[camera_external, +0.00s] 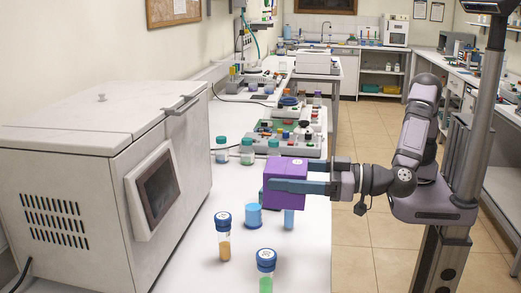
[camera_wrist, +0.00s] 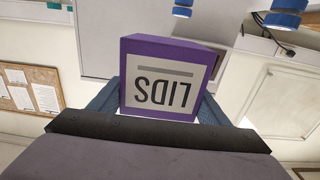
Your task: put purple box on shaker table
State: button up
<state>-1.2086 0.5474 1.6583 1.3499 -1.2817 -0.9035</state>
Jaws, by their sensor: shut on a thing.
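My gripper (camera_external: 296,178) is shut on the purple box (camera_external: 285,170) and holds it above the white bench, at its right edge. In the wrist view the box (camera_wrist: 170,48) sits between my fingers, its white LIDS label upside down in the picture. The box partly hides a blue-tinted vial below it. A low bench device (camera_external: 290,147) with coloured controls stands behind the box; I cannot tell for sure which device is the shaker table.
Two blue-capped vials (camera_external: 223,240) (camera_external: 266,262) and a blue cup (camera_external: 253,216) stand in front. Two teal-capped jars (camera_external: 221,150) (camera_external: 247,152) stand left of the device. A large white machine (camera_external: 100,180) fills the left. More equipment lines the bench behind.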

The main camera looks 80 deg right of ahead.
aim_at(286, 199)
notch_tip(286, 199, down, 6)
jog(key=b, duration=0.5)
jog(key=shift+f, duration=0.2)
notch_tip(286, 199, down, 6)
jog(key=shift+f, duration=0.2)
jog(key=shift+f+p, duration=0.3)
jog(key=shift+f, duration=1.45)
jog(key=shift+f, duration=0.2)
jog(key=o, duration=1.3)
jog(key=shift+c, duration=0.2)
